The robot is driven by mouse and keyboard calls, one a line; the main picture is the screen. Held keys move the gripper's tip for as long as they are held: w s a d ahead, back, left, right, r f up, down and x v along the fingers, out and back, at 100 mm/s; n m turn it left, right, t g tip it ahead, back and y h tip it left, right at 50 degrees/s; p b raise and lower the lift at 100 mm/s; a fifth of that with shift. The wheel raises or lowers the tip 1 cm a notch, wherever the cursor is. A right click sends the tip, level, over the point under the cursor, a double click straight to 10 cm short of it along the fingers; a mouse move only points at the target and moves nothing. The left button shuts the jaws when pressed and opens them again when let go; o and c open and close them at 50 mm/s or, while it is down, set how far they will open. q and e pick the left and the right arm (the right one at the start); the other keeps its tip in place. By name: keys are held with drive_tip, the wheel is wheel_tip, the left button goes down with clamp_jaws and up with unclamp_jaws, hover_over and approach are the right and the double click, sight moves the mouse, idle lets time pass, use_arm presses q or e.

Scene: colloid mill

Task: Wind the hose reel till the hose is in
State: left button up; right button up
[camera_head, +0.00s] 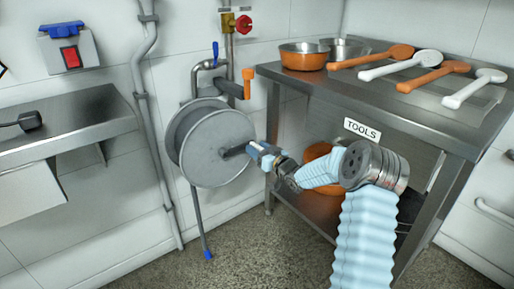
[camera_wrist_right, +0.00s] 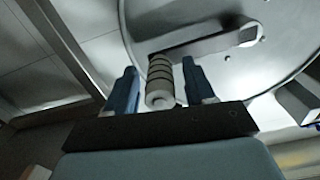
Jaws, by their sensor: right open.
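The grey metal hose reel (camera_head: 200,155) is fixed on the wall left of the table, and its disc fills the top of the right wrist view (camera_wrist_right: 285,50). A grey hose (camera_head: 199,220) hangs below it, with a blue end (camera_head: 208,255) near the floor. The crank arm (camera_wrist_right: 205,45) carries a ribbed handle grip (camera_wrist_right: 160,75). My right gripper (camera_head: 254,151) is at the crank. In the right wrist view its two blue fingers (camera_wrist_right: 161,84) stand open on either side of the grip, with gaps visible. My left gripper is not in view.
A steel table (camera_head: 440,105) with bowls, several ladle-like tools and a TOOLS label (camera_head: 362,130) stands right of the reel. A steel counter (camera_head: 70,125) is at left. A vertical pipe (camera_head: 150,130) runs beside the reel, and a red valve (camera_head: 244,24) sits above.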

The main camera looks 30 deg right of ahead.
drive_tip(key=shift+w, duration=0.5)
drive_tip(key=shift+c, duration=0.3)
clamp_jaws()
